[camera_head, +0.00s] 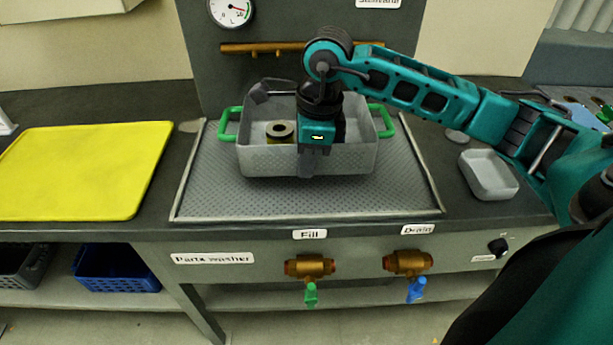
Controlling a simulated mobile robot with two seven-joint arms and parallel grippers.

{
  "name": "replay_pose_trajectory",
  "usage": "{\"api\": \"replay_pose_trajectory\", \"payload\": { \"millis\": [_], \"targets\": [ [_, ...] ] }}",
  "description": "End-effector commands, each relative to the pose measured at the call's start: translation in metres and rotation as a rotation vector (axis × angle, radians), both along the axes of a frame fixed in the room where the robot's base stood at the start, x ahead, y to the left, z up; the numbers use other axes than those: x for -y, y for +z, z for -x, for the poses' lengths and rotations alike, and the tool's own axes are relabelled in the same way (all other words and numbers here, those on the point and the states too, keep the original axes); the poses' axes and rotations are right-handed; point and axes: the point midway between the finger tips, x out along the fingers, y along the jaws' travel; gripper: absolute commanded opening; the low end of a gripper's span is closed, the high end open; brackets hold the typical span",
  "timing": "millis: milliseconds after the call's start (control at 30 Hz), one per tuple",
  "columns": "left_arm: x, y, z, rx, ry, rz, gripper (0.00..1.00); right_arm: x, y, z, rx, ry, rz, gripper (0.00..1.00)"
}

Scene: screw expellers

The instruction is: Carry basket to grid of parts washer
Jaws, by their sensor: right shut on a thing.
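A grey basket (265,160) with green handles at its left and right ends is over the back part of the parts washer grid (215,190). I cannot tell whether it rests on the grid or hangs just above it. A round brass-coloured part (280,132) with a dark hole shows inside the basket, and other dark parts are partly hidden behind my gripper. My right gripper (307,165) points down at the middle of the basket's near wall and is shut on it. The fingertips reach over the wall's outer face. My left gripper is not in view.
A yellow mat (85,170) lies on the counter at the left. A small grey tray (488,173) sits right of the washer. Fill (310,266) and drain (407,262) valves are on the front panel. A copper pipe (265,48) runs behind. The front of the grid is clear.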

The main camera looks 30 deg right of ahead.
Motion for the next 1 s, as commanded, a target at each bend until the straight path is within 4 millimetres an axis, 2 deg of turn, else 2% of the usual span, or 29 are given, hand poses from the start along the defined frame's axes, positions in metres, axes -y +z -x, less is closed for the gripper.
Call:
{"api": "replay_pose_trajectory", "payload": {
  "millis": [67,367,767,800,1000],
  "targets": [
    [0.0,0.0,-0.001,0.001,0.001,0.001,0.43,0.0,-0.003,-0.001,0.006,0.0,0.0,0.0],
    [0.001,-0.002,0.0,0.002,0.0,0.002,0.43,0.0,-0.039,-0.001,0.005,-0.001,0.0,0.0],
    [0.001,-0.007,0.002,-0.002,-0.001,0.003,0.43,0.0,-0.045,-0.001,0.007,0.0,0.0,0.0],
    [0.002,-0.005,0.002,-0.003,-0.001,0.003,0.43,0.0,-0.045,0.0,0.001,0.0,0.001,0.13],
    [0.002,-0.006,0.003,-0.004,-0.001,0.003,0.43,0.0,-0.045,0.0,0.0,0.0,0.0,0.32]
  ]
}}
